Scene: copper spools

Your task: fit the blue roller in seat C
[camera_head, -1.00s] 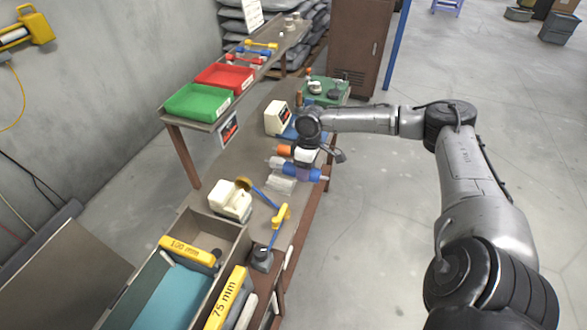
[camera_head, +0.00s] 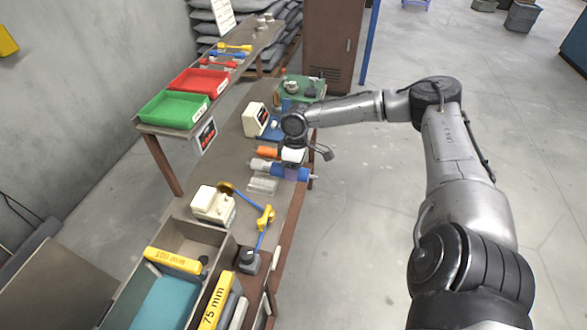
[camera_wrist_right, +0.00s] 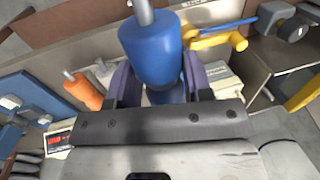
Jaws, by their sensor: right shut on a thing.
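A pale clear block (camera_head: 262,186) is just in front. Seat C cannot be made out; no letter is readable. My left gripper is not in view.
A white box with a display (camera_head: 255,119) and a green unit (camera_head: 300,89) stand farther back. A white machine (camera_head: 212,205) and a yellow-blue tool (camera_head: 264,218) are nearer. Green (camera_head: 173,109) and red (camera_head: 198,80) trays sit on the shelf.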

